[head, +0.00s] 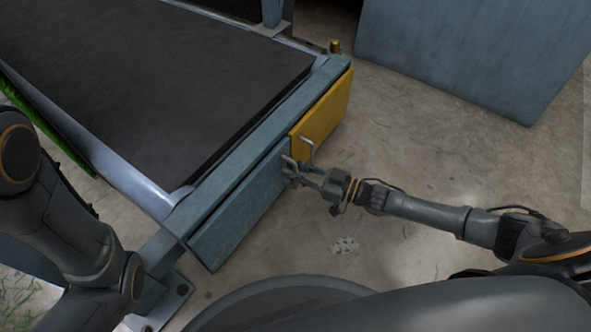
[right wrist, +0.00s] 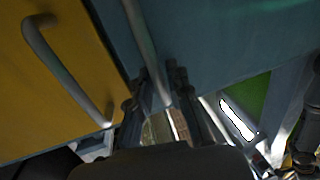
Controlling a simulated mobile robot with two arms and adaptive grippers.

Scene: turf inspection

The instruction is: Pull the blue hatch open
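The blue hatch (head: 238,218) is the blue-grey front panel at the near end of the belt machine. It also fills the upper middle of the right wrist view (right wrist: 225,45). It looks closed, roughly in line with the yellow panel. Its metal bar handle (right wrist: 143,40) runs down between the fingers of my right gripper (right wrist: 158,85). The fingers stand apart around the bar, with a visible gap on the right side; no firm grip shows. In the head view my right gripper (head: 290,176) is at the hatch's end beside the yellow panel. My left gripper is out of view.
A yellow panel (head: 322,112) with its own bar handle (right wrist: 62,70) adjoins the blue hatch. The dark belt (head: 150,80) lies behind. A large grey-blue panel (head: 475,55) stands at the upper right. The concrete floor (head: 420,135) on the right is mostly clear.

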